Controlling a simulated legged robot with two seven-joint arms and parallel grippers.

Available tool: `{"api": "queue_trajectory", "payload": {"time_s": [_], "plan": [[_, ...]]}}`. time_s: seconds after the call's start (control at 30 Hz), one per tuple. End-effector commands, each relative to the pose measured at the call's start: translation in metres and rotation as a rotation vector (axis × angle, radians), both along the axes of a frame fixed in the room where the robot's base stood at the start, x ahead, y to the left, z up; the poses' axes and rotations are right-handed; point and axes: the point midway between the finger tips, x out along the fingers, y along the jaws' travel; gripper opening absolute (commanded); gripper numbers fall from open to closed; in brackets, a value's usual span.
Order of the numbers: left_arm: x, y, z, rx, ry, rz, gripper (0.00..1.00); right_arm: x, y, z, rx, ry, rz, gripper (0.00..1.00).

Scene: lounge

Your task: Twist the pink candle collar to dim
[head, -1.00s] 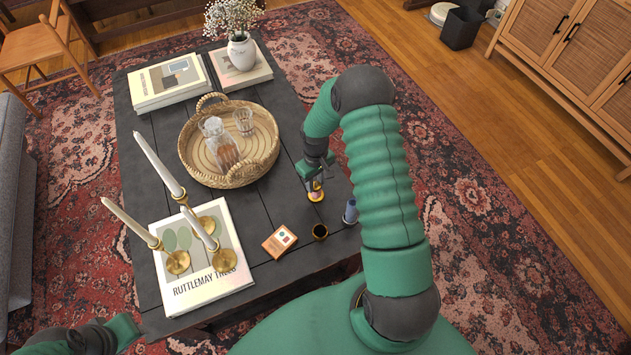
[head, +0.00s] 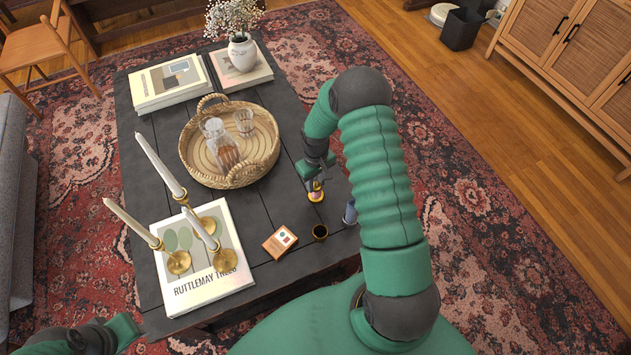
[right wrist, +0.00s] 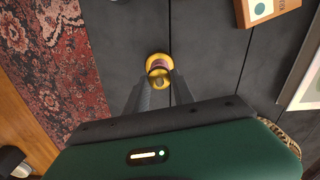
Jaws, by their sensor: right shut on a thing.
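The pink candle (head: 315,187) stands in a small gold holder (head: 316,196) near the right edge of the dark table (head: 270,205). In the right wrist view, the pink candle (right wrist: 158,70) shows between the fingertips, with the yellow-gold holder (right wrist: 157,58) around it. My right gripper (head: 314,182) points down and is shut on the candle's collar; the fingers hide part of it. My left arm shows at the lower left of the head view, but its fingertips are not visible.
A wicker tray (head: 185,150) holds glassware.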

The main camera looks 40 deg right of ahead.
Motion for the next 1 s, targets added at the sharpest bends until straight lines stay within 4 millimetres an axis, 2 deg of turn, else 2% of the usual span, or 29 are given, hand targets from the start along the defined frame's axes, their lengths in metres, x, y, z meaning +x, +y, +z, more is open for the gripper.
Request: {"api": "queue_trajectory", "payload": {"time_s": [0.27,1.0], "plan": [[0.000,0.000,0.012,0.000,0.000,0.000,0.32,-0.003,0.000,0.001,0.001,0.007,-0.142,0.00],[0.000,0.000,0.043,0.000,0.000,0.000,0.32,-0.003,0.000,-0.001,0.001,0.007,-0.794,0.00]]}}
